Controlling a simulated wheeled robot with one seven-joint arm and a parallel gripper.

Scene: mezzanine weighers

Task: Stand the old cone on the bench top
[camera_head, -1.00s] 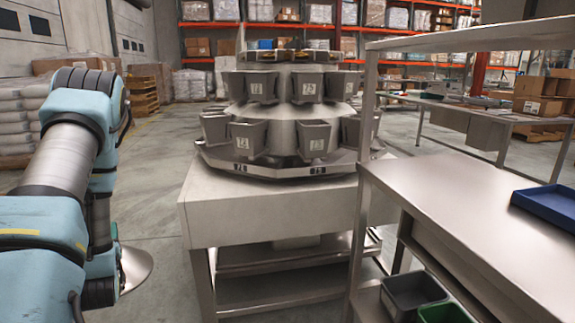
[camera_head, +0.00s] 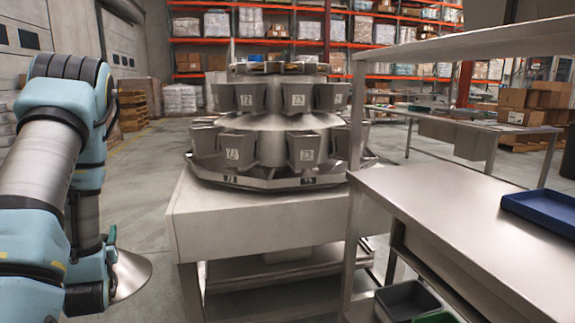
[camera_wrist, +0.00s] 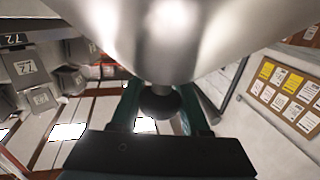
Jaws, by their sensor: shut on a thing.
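The old cone (camera_wrist: 180,35) is a shiny metal cone with a dark knob on a short stem. My gripper (camera_wrist: 160,106) is shut on this knob, with a green finger on each side. In the head view the cone (camera_head: 131,274) hangs at the lower left, its wide rim partly hidden behind my arm, clear of the bench. The bench top (camera_head: 440,205) is a bare steel surface at the right, well apart from the cone.
A blue tray (camera_head: 545,210) lies on the bench top's right side. A steel shelf (camera_head: 470,42) overhangs the bench. A multi-bucket weigher (camera_head: 278,125) stands on a pale plinth (camera_head: 265,225) between my arm and the bench. A grey bin (camera_head: 405,300) sits below the bench top.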

